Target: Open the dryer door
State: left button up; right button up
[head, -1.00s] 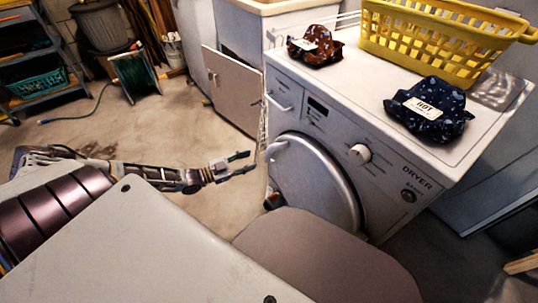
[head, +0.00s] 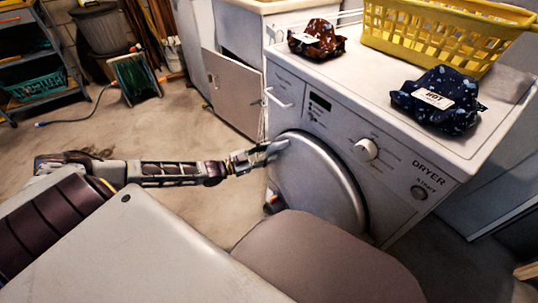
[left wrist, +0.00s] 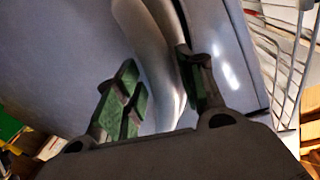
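The white dryer (head: 395,185) stands at the right of the head view. Its round grey door (head: 315,185) looks shut against the front. The door's handle, at its upper left edge, is largely covered by my left gripper (head: 268,151) in the head view. In the left wrist view, the pale curved handle (left wrist: 152,40) runs between the two green-padded fingers of my left gripper (left wrist: 158,80). The fingers are apart, with a gap at the left finger; the right finger is close to the handle, contact unclear. My right gripper is out of view.
On the dryer top are a yellow basket (head: 425,40), a dark red cloth bundle (head: 317,40) and a navy cloth bundle (head: 437,98) with a label. A wire rack (left wrist: 285,45) is beside the door.

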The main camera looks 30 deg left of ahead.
pick_arm(q)
jog(key=shift+w+d, duration=0.25)
jog(key=shift+w, duration=0.2)
jog(key=shift+c, duration=0.5)
grip_shut()
